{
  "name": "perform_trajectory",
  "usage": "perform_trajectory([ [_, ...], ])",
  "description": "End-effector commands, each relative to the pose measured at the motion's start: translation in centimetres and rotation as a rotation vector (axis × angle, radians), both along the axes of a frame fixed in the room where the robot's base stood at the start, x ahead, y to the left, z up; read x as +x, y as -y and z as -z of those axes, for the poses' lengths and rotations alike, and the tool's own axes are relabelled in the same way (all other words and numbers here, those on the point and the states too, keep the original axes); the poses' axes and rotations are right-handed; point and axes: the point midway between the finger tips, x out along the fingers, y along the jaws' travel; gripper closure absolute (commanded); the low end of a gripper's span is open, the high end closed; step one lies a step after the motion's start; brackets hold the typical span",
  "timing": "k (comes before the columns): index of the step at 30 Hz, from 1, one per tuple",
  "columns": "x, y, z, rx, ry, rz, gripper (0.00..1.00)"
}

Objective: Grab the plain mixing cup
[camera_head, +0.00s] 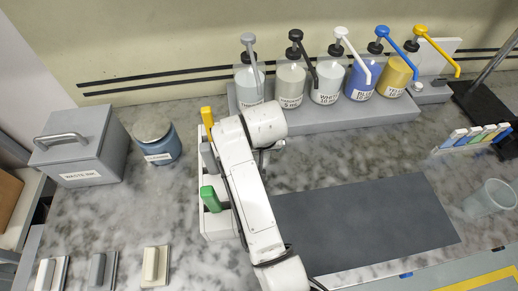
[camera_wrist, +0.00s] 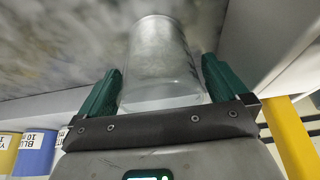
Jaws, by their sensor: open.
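A clear, plain-looking cup (camera_wrist: 160,62) stands out in the wrist view, between the two green fingers of my gripper (camera_wrist: 162,68). The fingers are open, one on each side of it, and I cannot tell whether either touches it. In the head view my arm hides this cup and most of my gripper. Another translucent cup (camera_head: 490,198) stands on the counter at the far right in the head view, apart from my gripper. I cannot make out markings on it.
A rack (camera_head: 218,222) with yellow, grey and green handles stands just left of my arm. Several pump bottles (camera_head: 290,86) line the back on a grey stand (camera_head: 345,115). A dark mat (camera_head: 365,225) lies bare at right. A waste ink box (camera_head: 80,145) stands left.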

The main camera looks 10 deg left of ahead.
Motion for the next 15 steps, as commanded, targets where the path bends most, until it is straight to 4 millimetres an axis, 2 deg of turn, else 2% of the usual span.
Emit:
perform_trajectory([
  [5, 0.6, -0.2, 1.4, 0.000, 0.000, 0.000, 0.00],
  [12, 0.7, -0.2, 1.6, 0.001, 0.002, 0.000, 0.00],
  [15, 0.7, -0.2, 1.6, 0.001, 0.002, 0.000, 0.09],
])
